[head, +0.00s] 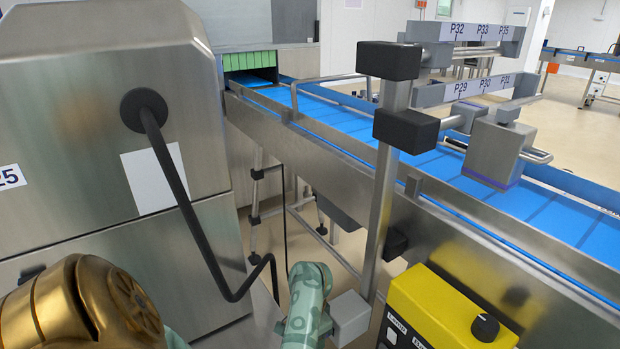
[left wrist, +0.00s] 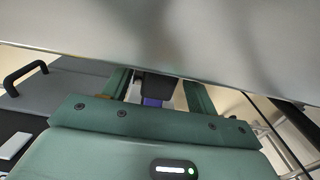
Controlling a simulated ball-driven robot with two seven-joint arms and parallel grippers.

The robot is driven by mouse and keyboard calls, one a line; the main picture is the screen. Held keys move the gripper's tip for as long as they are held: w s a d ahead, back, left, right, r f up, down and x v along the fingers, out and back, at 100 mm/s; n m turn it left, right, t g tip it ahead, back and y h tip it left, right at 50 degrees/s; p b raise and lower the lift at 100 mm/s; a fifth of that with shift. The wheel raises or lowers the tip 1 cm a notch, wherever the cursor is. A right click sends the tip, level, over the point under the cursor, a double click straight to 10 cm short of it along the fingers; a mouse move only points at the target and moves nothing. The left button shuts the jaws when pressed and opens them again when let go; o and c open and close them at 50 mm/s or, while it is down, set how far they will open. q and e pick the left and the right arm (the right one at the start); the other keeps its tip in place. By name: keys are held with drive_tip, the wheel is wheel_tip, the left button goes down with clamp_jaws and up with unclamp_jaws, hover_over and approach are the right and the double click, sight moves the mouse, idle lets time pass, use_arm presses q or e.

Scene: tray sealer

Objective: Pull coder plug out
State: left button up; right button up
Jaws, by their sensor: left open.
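The left wrist view shows my left gripper (left wrist: 157,80) open, with its two green fingers apart. Between the fingers, beyond them, is a dark block with a purple-blue part (left wrist: 152,101). It may be the coder plug, but I cannot tell, nor whether the fingers touch it. A large grey surface (left wrist: 170,25) crosses the top of that view and hides the fingertips. The coder box (head: 495,150) hangs over the belt. My right gripper is not in view.
A steel cabinet (head: 60,110) with a black cable (head: 185,205) fills the left. The blue conveyor (head: 350,125) runs behind an upright post (head: 385,190) with black clamps. A yellow control box (head: 420,300) stands at lower right. A black handle (left wrist: 22,75) shows in the wrist view.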

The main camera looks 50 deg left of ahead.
use_arm(q)
wheel_tip(320, 180, up, 16)
drive_tip(key=p, duration=0.7)
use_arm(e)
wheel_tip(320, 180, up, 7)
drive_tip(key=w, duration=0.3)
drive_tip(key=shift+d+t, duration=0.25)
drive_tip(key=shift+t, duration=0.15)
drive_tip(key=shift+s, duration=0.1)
